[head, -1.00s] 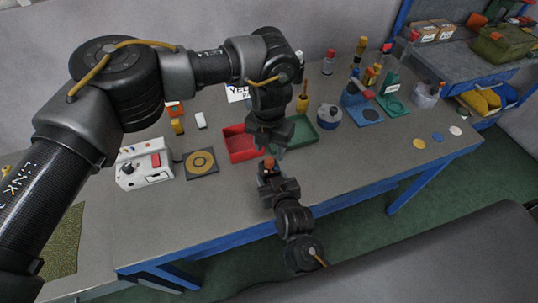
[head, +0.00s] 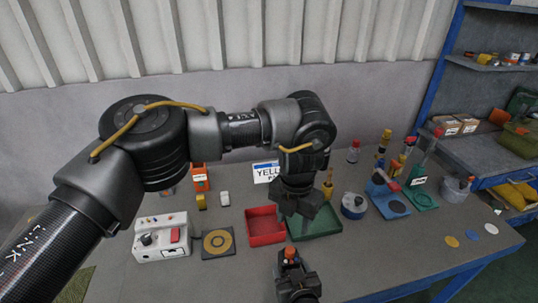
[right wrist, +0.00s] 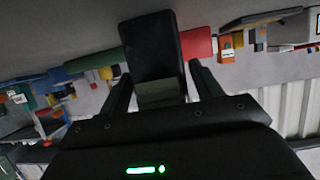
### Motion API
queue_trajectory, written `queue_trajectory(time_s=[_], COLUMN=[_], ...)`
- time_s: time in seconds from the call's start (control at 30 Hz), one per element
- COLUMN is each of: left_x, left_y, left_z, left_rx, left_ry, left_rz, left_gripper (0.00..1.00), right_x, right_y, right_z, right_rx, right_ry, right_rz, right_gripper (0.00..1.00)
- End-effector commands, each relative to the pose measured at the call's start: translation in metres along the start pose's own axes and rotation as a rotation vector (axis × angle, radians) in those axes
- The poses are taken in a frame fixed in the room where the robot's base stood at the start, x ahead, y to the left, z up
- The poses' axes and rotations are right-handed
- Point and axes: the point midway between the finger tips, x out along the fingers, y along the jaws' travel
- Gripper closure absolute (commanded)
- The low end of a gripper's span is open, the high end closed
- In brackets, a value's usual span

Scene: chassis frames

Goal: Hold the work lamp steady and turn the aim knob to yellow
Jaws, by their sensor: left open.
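My right gripper (head: 294,272) is low in the middle of the head view. In the right wrist view its two fingers (right wrist: 163,88) sit on either side of a dark block (right wrist: 152,45), which appears to be the body of the work lamp. An orange-red knob (head: 291,254) tops it in the head view. Its markings are too small to read. My left gripper (head: 297,211) is open and empty, pointing down above and beyond the knob, apart from it. It partly hides the trays behind. A card reading "YELL…" (head: 266,172) stands at the back, partly covered by my left arm.
A red tray (head: 266,239) and a green tray (head: 325,236) lie behind the knob. A white control box (head: 161,250) and a ringed pad (head: 218,243) are to the left. A blue-and-white round container (head: 354,207) and bottles stand right. The front right tabletop is fairly clear.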

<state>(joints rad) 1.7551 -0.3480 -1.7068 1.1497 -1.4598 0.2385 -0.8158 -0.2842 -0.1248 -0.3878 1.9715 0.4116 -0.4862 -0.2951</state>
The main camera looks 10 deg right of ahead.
Motion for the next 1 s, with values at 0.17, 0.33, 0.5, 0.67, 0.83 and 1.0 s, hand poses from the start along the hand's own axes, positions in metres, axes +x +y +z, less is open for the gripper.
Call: queue_trajectory(time_s=[0.17, 0.33, 0.5, 0.67, 0.83, 1.0], left_x=[0.000, 0.000, 0.000, 0.000, 0.000, 0.000], left_y=[0.000, 0.000, 0.000, 0.000, 0.000, 0.000], left_z=[0.000, 0.000, 0.000, 0.000, 0.000, 0.000], left_rx=[0.000, 0.000, 0.000, 0.000, 0.000, 0.000], left_ry=[0.000, 0.000, 0.000, 0.000, 0.000, 0.000], left_rz=[0.000, 0.000, 0.000, 0.000, 0.000, 0.000], left_gripper=[0.52, 0.52, 0.52, 0.52, 0.52, 0.52], right_x=[0.000, -0.001, -0.015, -0.047, -0.083, -0.108], right_y=[0.000, 0.000, 0.000, 0.000, 0.000, 0.000], right_z=[0.000, -0.001, 0.000, 0.001, 0.001, 0.000], right_rx=[0.000, 0.000, 0.002, 0.002, 0.003, 0.002], right_ry=[0.001, 0.002, 0.001, -0.001, -0.002, 0.000], right_rz=[0.000, 0.000, -0.001, -0.001, 0.000, 0.000], right_gripper=[0.24, 0.24, 0.24, 0.24, 0.24, 0.24])
